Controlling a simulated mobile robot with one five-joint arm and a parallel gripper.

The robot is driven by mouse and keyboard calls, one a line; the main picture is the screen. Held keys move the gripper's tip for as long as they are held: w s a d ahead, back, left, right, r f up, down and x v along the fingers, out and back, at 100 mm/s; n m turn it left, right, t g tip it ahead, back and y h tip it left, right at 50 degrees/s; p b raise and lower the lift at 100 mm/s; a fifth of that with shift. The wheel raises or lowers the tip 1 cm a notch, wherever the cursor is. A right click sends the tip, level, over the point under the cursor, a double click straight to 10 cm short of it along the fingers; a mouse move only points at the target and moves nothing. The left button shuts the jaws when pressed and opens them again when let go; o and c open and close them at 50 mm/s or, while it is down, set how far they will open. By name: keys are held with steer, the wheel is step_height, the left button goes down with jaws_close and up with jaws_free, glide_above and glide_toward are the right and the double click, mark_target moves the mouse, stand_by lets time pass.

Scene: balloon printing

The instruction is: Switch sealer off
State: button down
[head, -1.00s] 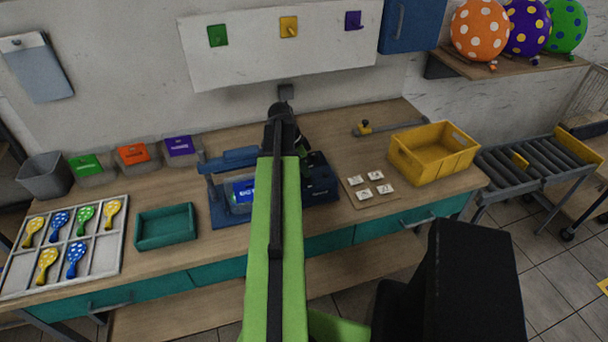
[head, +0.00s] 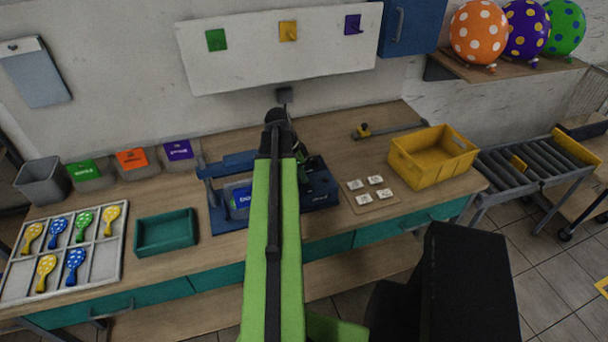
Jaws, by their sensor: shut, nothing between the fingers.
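The sealer is the dark blue machine (head: 217,218) on the middle of the workbench, with a raised blue bar at its left and a dark control block (head: 318,185) at its right. A blue item with white lettering (head: 240,197) lies in it, partly hidden. My green arm reaches up over the sealer and covers its middle. My gripper (head: 279,116) is at the arm's far end, small and dark, above the back of the bench. Its fingers are hard to make out; it appears shut and empty. I cannot make out the sealer's switch or its state.
White cards on a board (head: 386,204) and a yellow crate (head: 394,162) are at right. A panel with coloured hooks (head: 250,80) hangs behind the bench.

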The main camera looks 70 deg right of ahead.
steer(key=p+v, duration=0.5)
steer(key=v, duration=0.2)
steer(key=shift+s+d+p, duration=0.2)
steer(key=shift+d+p, duration=0.1)
steer(key=shift+p, duration=0.05)
steer(key=shift+r, duration=0.1)
